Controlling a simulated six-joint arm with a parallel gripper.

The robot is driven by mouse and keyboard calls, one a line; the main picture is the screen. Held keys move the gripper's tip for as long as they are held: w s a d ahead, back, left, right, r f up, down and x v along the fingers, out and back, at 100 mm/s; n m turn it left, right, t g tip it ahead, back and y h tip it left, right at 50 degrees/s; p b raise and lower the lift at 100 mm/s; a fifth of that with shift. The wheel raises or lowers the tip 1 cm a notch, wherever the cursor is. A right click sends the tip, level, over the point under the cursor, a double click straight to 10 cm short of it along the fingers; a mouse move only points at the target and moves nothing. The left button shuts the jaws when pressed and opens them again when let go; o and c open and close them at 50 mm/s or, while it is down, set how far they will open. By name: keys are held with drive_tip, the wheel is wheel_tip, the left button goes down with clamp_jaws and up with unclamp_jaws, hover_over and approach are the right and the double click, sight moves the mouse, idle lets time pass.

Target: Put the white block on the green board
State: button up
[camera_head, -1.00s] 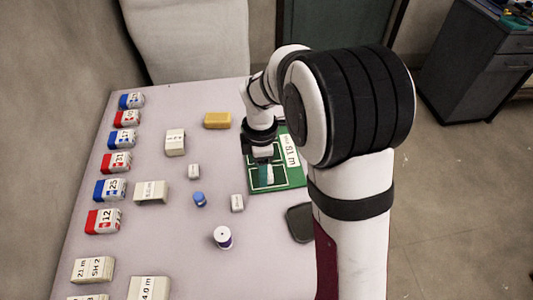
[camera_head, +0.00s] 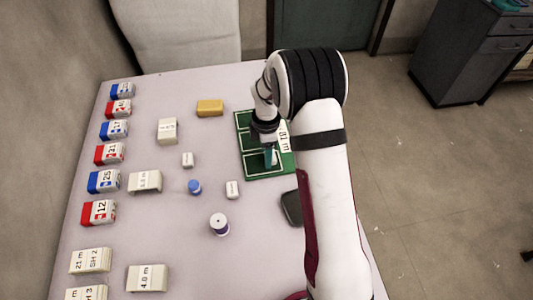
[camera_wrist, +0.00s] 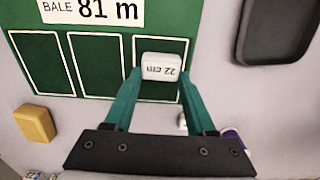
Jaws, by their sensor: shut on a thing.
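The white block (camera_wrist: 160,68), marked "22 cm", is between the green fingers of my gripper (camera_wrist: 160,78) in the wrist view. My gripper is shut on it. The block shows over the right-hand outlined compartment of the green board (camera_wrist: 105,75). I cannot tell whether it touches the board. In the head view my gripper (camera_head: 269,158) is over the green board (camera_head: 246,166), and the block is not clearly visible there. The board carries a white label (camera_wrist: 93,10) reading "BALE 81 m".
A dark tray (camera_head: 291,208) lies beside the board. A yellow block (camera_head: 210,108), white blocks (camera_head: 167,131), a blue piece (camera_head: 195,187) and a spool (camera_head: 220,225) stand left of it. Red and blue blocks line the table's left edge (camera_head: 104,182).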

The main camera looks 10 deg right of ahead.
drive_tip(key=shift+f, duration=0.6)
drive_tip(key=shift+f, duration=0.15)
drive_tip(key=o, duration=1.3)
drive_tip(key=shift+o, duration=0.2)
wheel_tip(320, 180, up, 12)
drive_tip(key=s+r+m, duration=0.9)
drive_tip(key=s+m, duration=0.2)
drive_tip(key=s, duration=0.3)
drive_tip(key=s+a+f+m+y, duration=0.1)
drive_tip(key=s+a+m, duration=0.1)
drive_tip(key=s+m, duration=1)
drive_tip(key=s, duration=0.5)
drive_tip(key=shift+a+m+y, duration=0.15)
drive_tip(key=shift+m+y, duration=0.15)
drive_tip(key=shift+y, duration=0.1)
